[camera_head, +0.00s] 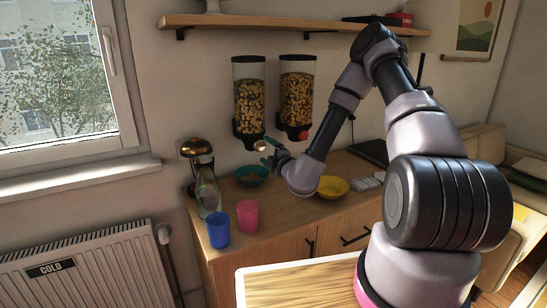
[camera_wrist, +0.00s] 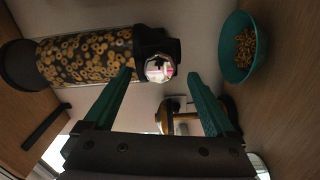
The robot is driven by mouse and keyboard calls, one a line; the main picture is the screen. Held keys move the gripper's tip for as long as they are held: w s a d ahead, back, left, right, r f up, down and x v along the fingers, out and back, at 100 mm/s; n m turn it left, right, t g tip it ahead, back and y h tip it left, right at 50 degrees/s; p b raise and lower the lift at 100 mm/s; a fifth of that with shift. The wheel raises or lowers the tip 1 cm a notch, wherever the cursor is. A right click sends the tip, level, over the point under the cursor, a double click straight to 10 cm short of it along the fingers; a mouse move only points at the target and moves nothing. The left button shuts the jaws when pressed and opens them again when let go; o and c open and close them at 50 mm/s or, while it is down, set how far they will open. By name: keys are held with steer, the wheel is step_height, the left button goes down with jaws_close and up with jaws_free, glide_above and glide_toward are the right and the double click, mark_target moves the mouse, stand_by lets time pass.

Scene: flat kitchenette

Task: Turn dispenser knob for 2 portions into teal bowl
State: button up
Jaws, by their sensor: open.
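The left wall dispenser (camera_head: 249,103), filled with ring-shaped cereal, hangs above the teal bowl (camera_head: 252,176). It also shows in the wrist view (camera_wrist: 88,55), lying sideways, with its pale faceted knob (camera_wrist: 159,68) facing me. The teal bowl (camera_wrist: 236,62) holds a small heap of cereal in the wrist view. My gripper (camera_head: 270,150) is in front of the left dispenser's outlet. In the wrist view its teal fingers (camera_wrist: 160,76) are open, one on each side of the knob.
A second dispenser (camera_head: 297,92) with a red knob hangs to the right, above a yellow bowl (camera_head: 333,188). A shelf (camera_head: 280,24) runs above.

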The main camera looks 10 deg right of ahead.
steer(key=v, duration=0.7)
steer(key=shift+s, duration=0.35)
steer(key=shift+d+r, duration=0.1)
